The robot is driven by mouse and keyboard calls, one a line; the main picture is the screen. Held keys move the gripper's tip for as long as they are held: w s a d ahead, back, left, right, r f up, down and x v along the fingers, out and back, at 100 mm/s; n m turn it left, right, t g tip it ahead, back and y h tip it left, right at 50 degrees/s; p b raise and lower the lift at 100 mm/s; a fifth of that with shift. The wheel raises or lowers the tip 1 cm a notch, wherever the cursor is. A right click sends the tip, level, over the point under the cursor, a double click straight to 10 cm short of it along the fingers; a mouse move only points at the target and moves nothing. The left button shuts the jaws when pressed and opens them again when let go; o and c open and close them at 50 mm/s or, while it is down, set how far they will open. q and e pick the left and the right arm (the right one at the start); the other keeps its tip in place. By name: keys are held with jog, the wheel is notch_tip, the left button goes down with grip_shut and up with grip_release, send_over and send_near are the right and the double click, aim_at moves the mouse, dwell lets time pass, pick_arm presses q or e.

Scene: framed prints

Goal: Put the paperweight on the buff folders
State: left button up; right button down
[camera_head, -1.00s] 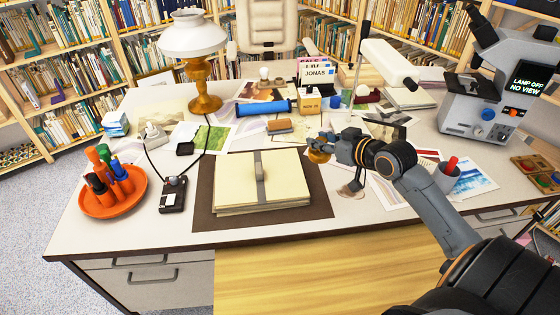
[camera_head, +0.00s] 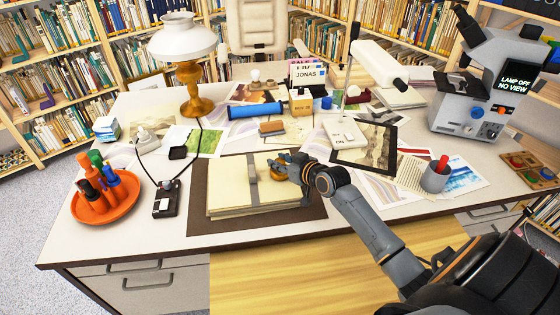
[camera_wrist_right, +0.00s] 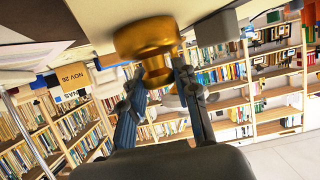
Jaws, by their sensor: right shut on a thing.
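The paperweight is a brass-gold knob-shaped piece (camera_wrist_right: 148,40), gripped by its narrower part between the two fingers of my right gripper (camera_wrist_right: 160,88). In the head view the gripper (camera_head: 282,166) is over the right part of the buff folders (camera_head: 228,182), with a bit of the paperweight (camera_head: 276,171) showing beside its fingers. The folders are a cream stack with a grey band across the middle. In the wrist view the paperweight's wide part is close to a pale surface; I cannot tell whether it touches. My left gripper is not in view.
The folders lie on a dark brown mat (camera_head: 200,215). An orange tray (camera_head: 103,212) with pens and a black box (camera_head: 166,205) stand left. A blue roll (camera_head: 255,110) and a brown block (camera_head: 271,128) lie behind. A framed print (camera_head: 368,147) and a pen cup (camera_head: 436,178) are right.

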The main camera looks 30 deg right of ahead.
jog(key=c, duration=1)
grip_release()
jog(key=a+v, duration=0.1)
jog(key=v, duration=1.1)
jog(key=shift+d, duration=0.45)
